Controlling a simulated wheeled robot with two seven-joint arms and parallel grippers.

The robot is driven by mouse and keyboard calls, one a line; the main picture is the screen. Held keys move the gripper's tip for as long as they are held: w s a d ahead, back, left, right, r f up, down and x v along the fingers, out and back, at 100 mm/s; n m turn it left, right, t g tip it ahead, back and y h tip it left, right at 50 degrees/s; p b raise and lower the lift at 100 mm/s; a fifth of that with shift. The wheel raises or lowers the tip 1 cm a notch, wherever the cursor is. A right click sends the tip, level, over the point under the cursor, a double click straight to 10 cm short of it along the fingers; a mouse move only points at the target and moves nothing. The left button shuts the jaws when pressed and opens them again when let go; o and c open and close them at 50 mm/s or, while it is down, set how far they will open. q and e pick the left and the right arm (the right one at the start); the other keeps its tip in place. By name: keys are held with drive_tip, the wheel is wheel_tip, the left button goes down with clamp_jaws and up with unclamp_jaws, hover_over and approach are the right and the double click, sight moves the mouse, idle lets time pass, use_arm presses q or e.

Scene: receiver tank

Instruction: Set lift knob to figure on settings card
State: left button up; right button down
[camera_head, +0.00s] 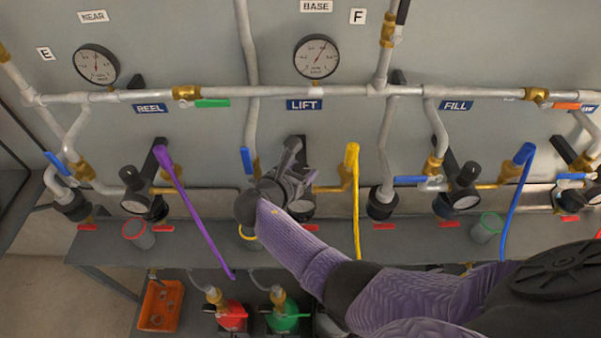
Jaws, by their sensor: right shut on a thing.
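The blue LIFT label (304,105) is on the grey wall panel, below the middle round gauge (316,57). My right gripper (287,172) is at the regulator below this label, shut on its lift knob. The gripper and wrist hide the knob and most of the regulator, so I cannot read how far it is turned. The regulator's small dial (301,207) shows only partly beside my wrist, and its reading is too small to tell. I cannot make out a settings card in this view. My left gripper is not in view.
Similar regulators stand at REEL (133,198) on the left and FILL (463,197) on the right. Purple (197,213), yellow (355,205) and blue (516,205) hoses hang close by. An orange tray (149,318) and red and green fittings are below the shelf (190,245).

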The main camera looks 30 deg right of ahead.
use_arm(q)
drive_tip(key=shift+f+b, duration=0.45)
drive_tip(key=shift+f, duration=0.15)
use_arm(e)
drive_tip(key=shift+f+m+g+h, duration=0.1)
drive_tip(key=shift+m+g+h, duration=0.3)
drive_tip(key=shift+m+g, duration=0.4)
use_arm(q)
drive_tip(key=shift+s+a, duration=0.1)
use_arm(e)
drive_tip(key=shift+g, duration=0.3)
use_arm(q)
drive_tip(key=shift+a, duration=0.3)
use_arm(e)
drive_tip(key=shift+c, duration=1.8)
unclamp_jaws()
drive_tip(key=shift+o, duration=1.2)
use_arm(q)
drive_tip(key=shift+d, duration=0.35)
